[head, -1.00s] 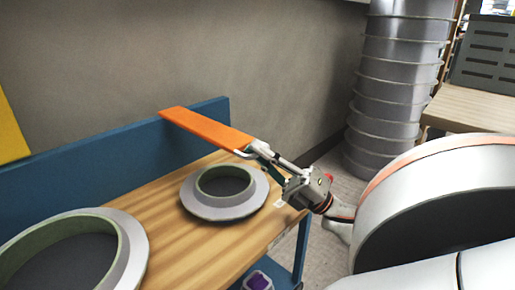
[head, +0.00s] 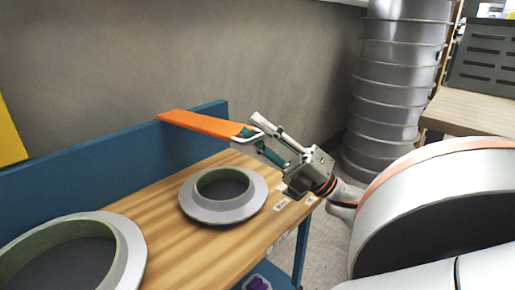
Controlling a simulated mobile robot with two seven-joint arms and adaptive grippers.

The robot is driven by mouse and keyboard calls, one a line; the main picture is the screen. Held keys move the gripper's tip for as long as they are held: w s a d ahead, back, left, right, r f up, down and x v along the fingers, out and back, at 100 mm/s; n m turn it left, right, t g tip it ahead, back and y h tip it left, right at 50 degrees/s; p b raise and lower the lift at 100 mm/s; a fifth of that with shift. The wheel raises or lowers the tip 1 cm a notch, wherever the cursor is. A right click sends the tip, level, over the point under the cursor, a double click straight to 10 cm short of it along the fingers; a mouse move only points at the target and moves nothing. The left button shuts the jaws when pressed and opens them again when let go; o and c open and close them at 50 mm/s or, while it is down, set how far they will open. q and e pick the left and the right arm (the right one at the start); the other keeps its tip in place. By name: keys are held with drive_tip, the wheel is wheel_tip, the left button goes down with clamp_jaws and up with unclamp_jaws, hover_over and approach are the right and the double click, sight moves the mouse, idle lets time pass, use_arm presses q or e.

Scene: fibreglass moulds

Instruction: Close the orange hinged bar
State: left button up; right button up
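The orange hinged bar (head: 198,124) extends from the back edge of the blue cart toward the right, above the wooden top. Its left end is at the blue back panel, and its right end is at my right gripper. My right gripper (head: 249,128) reaches in from the right with its two fingers spread apart, one above and one below. The bar's right end is at the fingertips; whether they touch it cannot be made out. My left gripper is out of view.
A small grey ring mould (head: 201,211) and a larger one (head: 132,252) lie on the wooden cart top (head: 175,235). The blue back panel (head: 75,179) stands behind them.

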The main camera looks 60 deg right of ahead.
drive_tip(key=shift+r, duration=1.7)
